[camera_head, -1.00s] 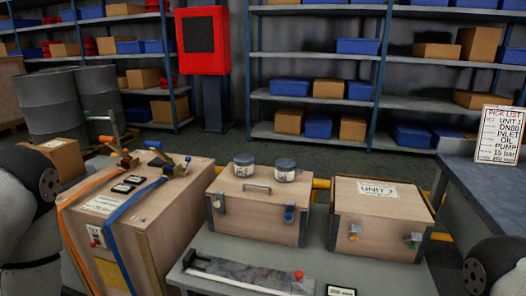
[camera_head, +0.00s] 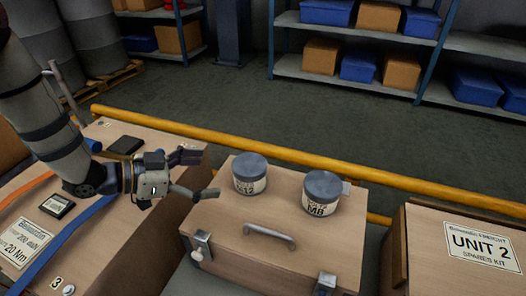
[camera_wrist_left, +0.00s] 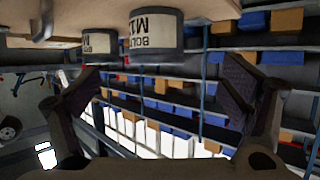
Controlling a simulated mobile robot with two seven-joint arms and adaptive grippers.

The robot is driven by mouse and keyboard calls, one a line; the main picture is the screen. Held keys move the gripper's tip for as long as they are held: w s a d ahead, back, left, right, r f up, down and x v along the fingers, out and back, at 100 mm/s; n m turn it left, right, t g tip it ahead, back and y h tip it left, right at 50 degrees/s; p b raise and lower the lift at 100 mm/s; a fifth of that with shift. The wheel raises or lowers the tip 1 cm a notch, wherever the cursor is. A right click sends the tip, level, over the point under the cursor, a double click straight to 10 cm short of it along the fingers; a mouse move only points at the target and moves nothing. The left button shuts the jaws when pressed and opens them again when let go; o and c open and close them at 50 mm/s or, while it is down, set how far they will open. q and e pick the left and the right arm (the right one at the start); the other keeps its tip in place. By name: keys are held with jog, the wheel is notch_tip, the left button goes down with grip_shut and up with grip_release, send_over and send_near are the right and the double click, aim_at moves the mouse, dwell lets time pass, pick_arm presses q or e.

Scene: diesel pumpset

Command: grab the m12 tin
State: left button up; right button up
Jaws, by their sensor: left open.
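The M12 tin (camera_head: 250,174), a short round tin with a grey-blue lid and white label, stands upright at the left on the wooden chest lid. A similar tin (camera_head: 321,194), apparently marked M8, stands to its right. My left gripper (camera_head: 197,175) is open and empty, just left of the M12 tin and apart from it, its fingers pointing toward it. In the left wrist view the nearer tin (camera_wrist_left: 156,30), its label partly cut off, shows above the gap between my open fingers (camera_wrist_left: 160,95). The other tin (camera_wrist_left: 98,42) shows behind it. My right gripper is out of view.
The chest (camera_head: 275,262) has a metal lid handle (camera_head: 270,236) in front of the tins. A strapped crate (camera_head: 115,225) lies under my left arm. A UNIT 2 box (camera_head: 455,270) stands at the right. A yellow rail (camera_head: 300,158) runs behind the chest.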

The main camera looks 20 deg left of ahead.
aim_at(250, 171)
pick_arm(q)
jog(key=x, duration=0.1)
jog(key=b+x, duration=0.1)
jog(key=x, duration=0.3)
jog(key=shift+s+d+f, duration=0.15)
jog(key=shift+s+d, duration=0.15)
jog(key=shift+s, duration=0.1)
jog(key=x, duration=0.2)
jog(key=b+x, duration=0.1)
jog(key=x, duration=0.3)
jog(key=shift+w+d+b, duration=0.1)
jog(key=shift+w+b, duration=0.2)
jog(key=shift+w, duration=0.15)
jog(key=shift+c, duration=0.2)
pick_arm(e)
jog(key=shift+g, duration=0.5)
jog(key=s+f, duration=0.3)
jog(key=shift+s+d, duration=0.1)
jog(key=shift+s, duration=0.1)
pick_arm(q)
jog(key=shift+r, duration=0.3)
jog(key=c, duration=1.6)
